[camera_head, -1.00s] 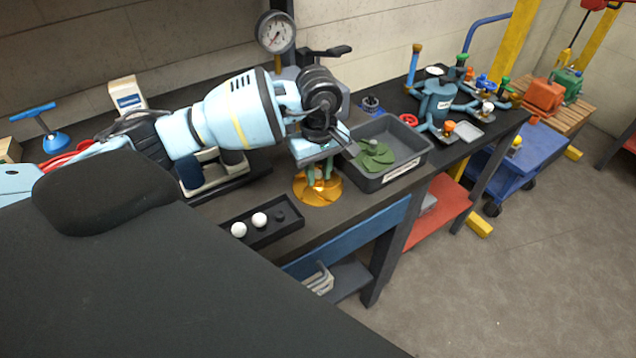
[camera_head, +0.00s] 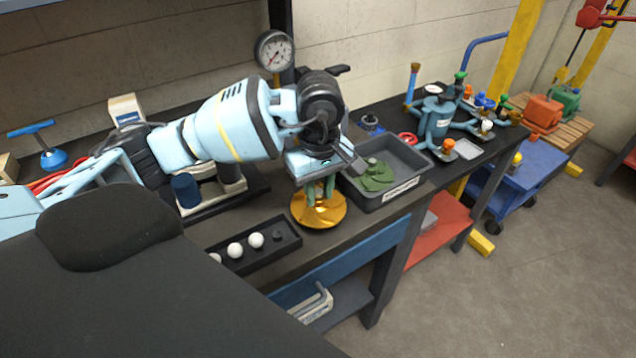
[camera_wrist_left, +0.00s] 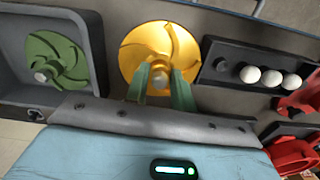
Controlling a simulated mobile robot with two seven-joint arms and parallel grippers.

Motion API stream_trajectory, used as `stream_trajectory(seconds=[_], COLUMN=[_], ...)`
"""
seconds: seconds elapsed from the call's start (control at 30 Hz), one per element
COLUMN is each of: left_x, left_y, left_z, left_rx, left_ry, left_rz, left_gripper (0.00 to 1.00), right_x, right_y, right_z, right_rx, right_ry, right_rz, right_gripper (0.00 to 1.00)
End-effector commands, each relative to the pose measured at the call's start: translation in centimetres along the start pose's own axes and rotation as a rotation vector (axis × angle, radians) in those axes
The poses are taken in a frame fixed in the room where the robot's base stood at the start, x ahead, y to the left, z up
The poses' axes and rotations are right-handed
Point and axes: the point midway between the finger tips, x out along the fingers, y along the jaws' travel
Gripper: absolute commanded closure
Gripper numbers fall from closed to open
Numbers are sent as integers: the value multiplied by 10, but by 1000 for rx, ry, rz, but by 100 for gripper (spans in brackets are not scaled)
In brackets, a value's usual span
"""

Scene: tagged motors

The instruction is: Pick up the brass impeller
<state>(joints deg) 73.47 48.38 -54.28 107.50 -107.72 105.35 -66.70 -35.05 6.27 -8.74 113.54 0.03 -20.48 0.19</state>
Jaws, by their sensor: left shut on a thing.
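The brass impeller (camera_head: 319,211) is a gold disc with curved vanes and a small hub. In the head view it is below my left gripper (camera_head: 319,190), at the front part of the bench. In the left wrist view the impeller (camera_wrist_left: 160,52) is at the top middle, and the two green fingers of my left gripper (camera_wrist_left: 161,80) are shut on its hub. Whether the disc is clear of the bench top is hard to tell. My right gripper is not in view.
A grey tray (camera_head: 412,190) holding a green impeller (camera_head: 377,178) stands just right of the brass one. A black holder (camera_head: 288,246) with white balls is to its left. A pressure gauge (camera_head: 274,52) is behind my arm. The blue manifold (camera_head: 437,117) stands farther right.

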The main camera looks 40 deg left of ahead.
Motion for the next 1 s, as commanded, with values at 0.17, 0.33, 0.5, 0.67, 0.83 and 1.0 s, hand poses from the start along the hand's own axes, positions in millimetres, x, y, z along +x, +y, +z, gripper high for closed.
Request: stream_trajectory(seconds=[0.17,0.33,0.5,0.67,0.83,1.0], left_x=[-4,-8,-11,-12,-13,-12], left_y=[-15,-28,-37,-42,-43,-43], left_z=[43,78,102,113,116,116], left_rx=[9,7,4,1,0,30], left_ry=[-1,-2,-1,0,0,0], left_rz=[3,3,4,5,4,3], left_gripper=[100,100,100,100,100,100], right_x=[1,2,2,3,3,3], right_y=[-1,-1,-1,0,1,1], right_z=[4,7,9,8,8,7], right_rx=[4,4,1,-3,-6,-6], right_ry=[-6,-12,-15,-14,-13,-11], right_rz=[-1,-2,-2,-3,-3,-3], right_gripper=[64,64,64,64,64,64])
